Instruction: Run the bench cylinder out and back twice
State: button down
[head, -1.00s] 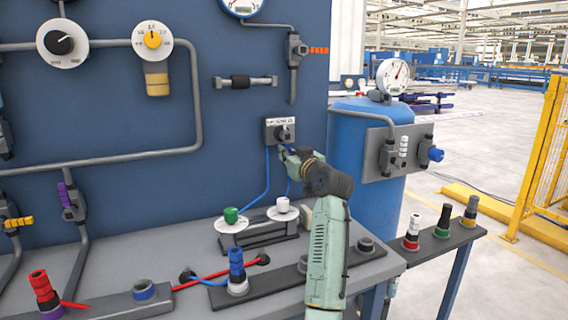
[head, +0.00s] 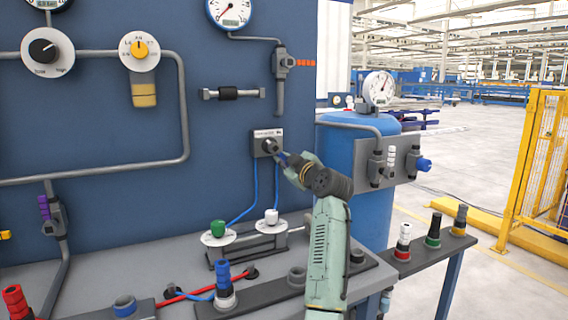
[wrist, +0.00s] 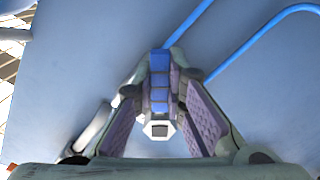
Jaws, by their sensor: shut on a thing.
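The bench cylinder (head: 252,246) lies on the grey bench below the panel, with a green knob (head: 218,228) and a white knob (head: 271,216) on white discs. A short rod shows at its right end. Blue hoses (head: 256,190) run from it up to a small valve box (head: 267,143) with a dark knob. My gripper (head: 286,158) is just right of and below that knob. In the wrist view my gripper (wrist: 159,100) is shut on a blue ribbed handle (wrist: 159,77) with a pale hexagonal end. The handle's join to the valve is largely hidden.
A blue tank (head: 344,165) with a gauge (head: 380,88) stands right of the panel, close to my arm. Several coloured fittings stand on the bench and on the side rack (head: 440,250). A yellow fence (head: 530,160) stands farther right, with open floor between.

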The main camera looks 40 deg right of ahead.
dwell(0.4)
jog(key=c, duration=1.6)
grip_release()
jog(key=shift+s, duration=0.15)
jog(key=v, duration=1.1)
jog(key=shift+s+a, duration=0.2)
jog(key=shift+s, duration=0.2)
